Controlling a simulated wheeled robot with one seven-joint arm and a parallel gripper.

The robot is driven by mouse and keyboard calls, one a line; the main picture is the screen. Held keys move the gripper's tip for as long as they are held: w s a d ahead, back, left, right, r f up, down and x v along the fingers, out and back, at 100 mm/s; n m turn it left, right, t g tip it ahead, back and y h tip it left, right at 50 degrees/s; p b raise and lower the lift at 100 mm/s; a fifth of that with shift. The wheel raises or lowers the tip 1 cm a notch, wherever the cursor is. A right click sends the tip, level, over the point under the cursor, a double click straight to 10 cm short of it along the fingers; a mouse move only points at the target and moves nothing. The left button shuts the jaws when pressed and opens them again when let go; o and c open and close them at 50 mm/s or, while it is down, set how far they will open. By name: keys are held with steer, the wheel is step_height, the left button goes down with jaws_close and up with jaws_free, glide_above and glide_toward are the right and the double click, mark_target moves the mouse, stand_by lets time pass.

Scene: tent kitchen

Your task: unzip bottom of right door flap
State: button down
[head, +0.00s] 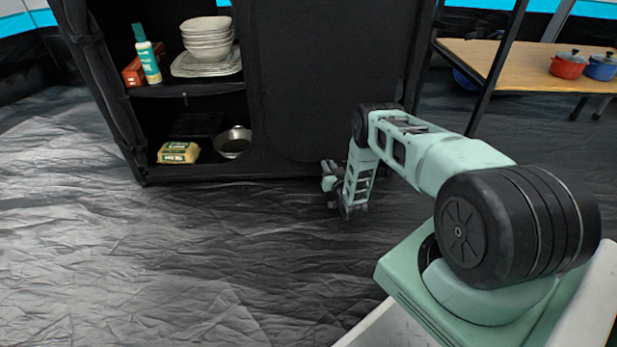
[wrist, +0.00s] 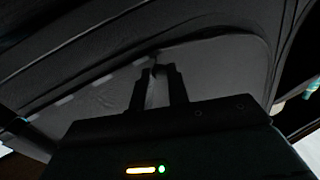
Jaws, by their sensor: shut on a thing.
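The right door flap (head: 320,75) is a black fabric panel covering the right half of the dark cabinet in the head view. Its rounded lower edge lies just above the floor.
The cabinet's left side is open, with bowls and plates (head: 207,45), a bottle (head: 147,55), a yellow package (head: 178,153) and a metal bowl (head: 233,141). A table (head: 520,62) with red (head: 568,66) and blue pots (head: 602,68) stands right. The crinkled floor (head: 150,260) is clear in front.

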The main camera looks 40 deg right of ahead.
steer(key=s+d, duration=1.1)
steer(key=d, duration=0.5)
steer(key=shift+d, duration=0.15)
steer(key=shift+s, duration=0.1)
steer(key=c, duration=1.3)
jaws_free()
steer(key=shift+d, duration=0.1)
steer(key=shift+c, duration=0.2)
